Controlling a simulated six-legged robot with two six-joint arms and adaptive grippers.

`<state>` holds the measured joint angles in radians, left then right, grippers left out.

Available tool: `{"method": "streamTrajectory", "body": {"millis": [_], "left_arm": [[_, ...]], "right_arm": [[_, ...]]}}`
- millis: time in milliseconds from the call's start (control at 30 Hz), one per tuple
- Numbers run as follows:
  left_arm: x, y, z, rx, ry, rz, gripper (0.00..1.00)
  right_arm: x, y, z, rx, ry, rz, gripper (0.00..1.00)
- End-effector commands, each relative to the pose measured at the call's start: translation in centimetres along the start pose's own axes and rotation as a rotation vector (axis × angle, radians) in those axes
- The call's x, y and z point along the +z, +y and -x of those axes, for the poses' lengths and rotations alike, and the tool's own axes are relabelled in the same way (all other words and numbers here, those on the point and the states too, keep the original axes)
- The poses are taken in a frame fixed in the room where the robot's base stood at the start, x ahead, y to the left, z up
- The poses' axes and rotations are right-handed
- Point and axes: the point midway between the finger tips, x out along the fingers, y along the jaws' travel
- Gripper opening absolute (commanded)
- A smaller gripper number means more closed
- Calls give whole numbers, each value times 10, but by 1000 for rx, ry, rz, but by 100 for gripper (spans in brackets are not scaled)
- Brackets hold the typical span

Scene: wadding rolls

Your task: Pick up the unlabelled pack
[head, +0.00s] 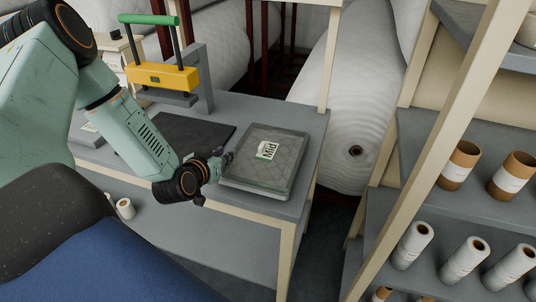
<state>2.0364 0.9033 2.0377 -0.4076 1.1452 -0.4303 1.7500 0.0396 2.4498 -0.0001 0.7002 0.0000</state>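A flat, grey, quilted pack (285,150) lies on the right end of the grey table (312,122). A small white and green label (267,150) with dark lettering shows on its top. No pack without a label is clearly visible. My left gripper (227,158) is at the pack's left edge, low over the table. Its fingers are small, dark and partly hidden by its wrist, so I cannot tell whether they are open or touch the pack. My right gripper is not in view.
A press with a yellow bar (162,77) and green handle (148,19) stands behind a dark mat (190,138). A shelf on the right holds brown tubes (459,165) and white rolls (412,245); its slanting post (425,150) is nearby. Large white rolls (345,95) lie behind the table.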

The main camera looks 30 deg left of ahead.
Motion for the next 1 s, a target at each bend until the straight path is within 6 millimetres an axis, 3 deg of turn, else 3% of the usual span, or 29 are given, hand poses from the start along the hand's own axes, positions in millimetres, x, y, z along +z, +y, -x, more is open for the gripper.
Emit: {"method": "streamTrajectory", "body": {"millis": [367, 700, 1000], "left_arm": [[3, 0, -30, 2, 1, -4, 23], [3, 1, -73, 2, 0, -2, 23], [1, 0, -77, 1, 0, 1, 21]], "right_arm": [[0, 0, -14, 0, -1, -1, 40], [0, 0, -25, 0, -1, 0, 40], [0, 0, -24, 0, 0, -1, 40]]}}
